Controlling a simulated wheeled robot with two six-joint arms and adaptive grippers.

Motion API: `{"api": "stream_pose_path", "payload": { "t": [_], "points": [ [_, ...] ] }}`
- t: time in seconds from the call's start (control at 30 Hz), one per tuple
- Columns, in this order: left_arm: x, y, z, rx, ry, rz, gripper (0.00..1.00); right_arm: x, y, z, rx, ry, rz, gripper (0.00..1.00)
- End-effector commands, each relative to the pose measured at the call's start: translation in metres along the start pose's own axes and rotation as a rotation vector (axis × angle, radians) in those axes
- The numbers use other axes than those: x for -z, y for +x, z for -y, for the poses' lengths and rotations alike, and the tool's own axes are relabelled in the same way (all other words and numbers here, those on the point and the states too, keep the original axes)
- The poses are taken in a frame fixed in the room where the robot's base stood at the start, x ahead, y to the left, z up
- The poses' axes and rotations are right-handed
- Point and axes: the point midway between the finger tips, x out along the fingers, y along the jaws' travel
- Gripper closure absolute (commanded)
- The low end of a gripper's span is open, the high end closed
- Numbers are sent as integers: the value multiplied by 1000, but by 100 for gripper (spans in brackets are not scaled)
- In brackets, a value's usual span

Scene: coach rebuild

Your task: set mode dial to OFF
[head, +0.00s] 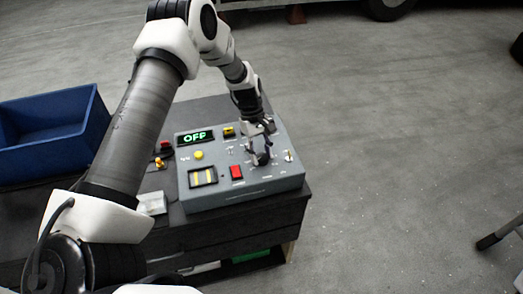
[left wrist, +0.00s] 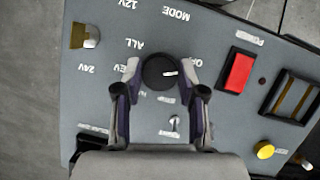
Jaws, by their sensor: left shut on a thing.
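The black mode dial (left wrist: 158,73) sits on the grey control panel (left wrist: 95,105) in the left wrist view, with a white pointer mark on its right side towards the partly hidden OFF label. The labels MODE, 12V, ALL and 24V also show around it. My left gripper (left wrist: 159,80) has its fingers on both sides of the dial and is shut on it. A lit display (head: 195,137) reads OFF in green. My right gripper is not in view.
The panel also carries a red rocker switch (head: 236,172), a yellow button (head: 198,155), a yellow-striped window (head: 203,177) and a small toggle lever (head: 289,155). A blue bin (head: 50,135) stands at the left. Open floor lies to the right.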

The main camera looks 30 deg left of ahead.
Motion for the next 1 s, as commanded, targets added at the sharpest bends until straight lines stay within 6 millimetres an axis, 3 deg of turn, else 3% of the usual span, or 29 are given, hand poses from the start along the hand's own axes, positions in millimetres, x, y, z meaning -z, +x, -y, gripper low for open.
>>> {"api": "stream_pose_path", "payload": {
  "t": [0.3,0.83,0.87,0.9,0.93,1.0],
  "points": [
    [-1,1,2,-48,-128,3,95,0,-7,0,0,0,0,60],
    [-1,1,2,-61,-154,2,95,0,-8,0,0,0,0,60],
    [-1,1,2,-61,-154,2,57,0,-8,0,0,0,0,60],
    [0,1,2,-61,-154,2,43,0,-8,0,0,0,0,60],
    [0,1,2,-61,-154,1,35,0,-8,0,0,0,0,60],
    [0,1,1,-62,-153,1,35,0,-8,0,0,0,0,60]
  ]
}}
